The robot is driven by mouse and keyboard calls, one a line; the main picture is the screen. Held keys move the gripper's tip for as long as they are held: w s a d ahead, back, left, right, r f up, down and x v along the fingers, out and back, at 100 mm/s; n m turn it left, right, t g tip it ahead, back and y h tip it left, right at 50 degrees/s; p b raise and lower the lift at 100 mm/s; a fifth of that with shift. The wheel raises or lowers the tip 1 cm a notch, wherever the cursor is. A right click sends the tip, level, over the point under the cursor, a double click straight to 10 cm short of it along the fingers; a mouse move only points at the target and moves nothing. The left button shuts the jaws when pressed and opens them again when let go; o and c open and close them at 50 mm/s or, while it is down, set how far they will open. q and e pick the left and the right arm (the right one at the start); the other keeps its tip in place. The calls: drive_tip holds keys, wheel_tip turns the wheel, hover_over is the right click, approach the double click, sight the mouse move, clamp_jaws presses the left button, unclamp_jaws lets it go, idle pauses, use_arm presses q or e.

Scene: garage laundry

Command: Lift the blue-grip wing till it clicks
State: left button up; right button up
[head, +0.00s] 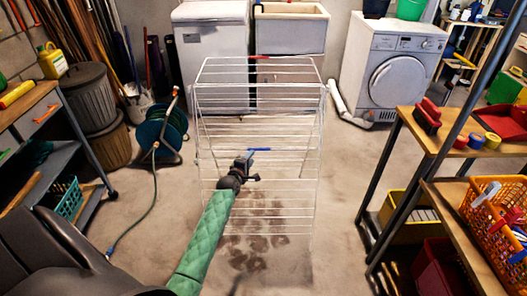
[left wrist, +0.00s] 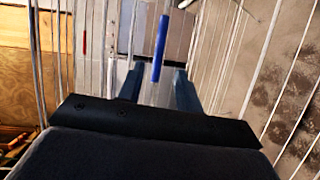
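The white wire drying rack (head: 308,120) stands in the middle of the floor. A blue grip (head: 258,149) sits on a rack bar facing me. It also shows in the left wrist view as an upright blue bar (left wrist: 159,48). A red grip (head: 258,57) is on the rack's far top edge. My left gripper (head: 250,166) is just below and beside the blue grip in the head view. In the left wrist view its two fingers (left wrist: 157,88) are spread apart, with the blue grip appearing in line with the gap. Contact cannot be told. My right gripper is not visible.
A wooden shelf unit (head: 440,150) with an orange basket (head: 490,215) stands on the right. A hose reel (head: 162,132) and a workbench (head: 38,112) are on the left. A washing machine (head: 392,65) stands behind. The floor around the rack is mostly clear.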

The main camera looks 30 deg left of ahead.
sight(257, 150)
use_arm(q)
drive_tip(key=shift+n, duration=0.3)
drive_tip(key=shift+w+a+f, duration=0.1)
drive_tip(key=shift+w+a, duration=0.1)
drive_tip(key=shift+w, duration=1.05)
drive_tip(key=shift+w+a+f, duration=0.15)
drive_tip(key=shift+w+a, duration=0.05)
drive_tip(key=shift+w, duration=1.1)
drive_tip(key=shift+w+a+f, duration=0.1)
drive_tip(key=shift+w+a, duration=0.1)
drive_tip(key=shift+w, duration=1.05)
clamp_jaws()
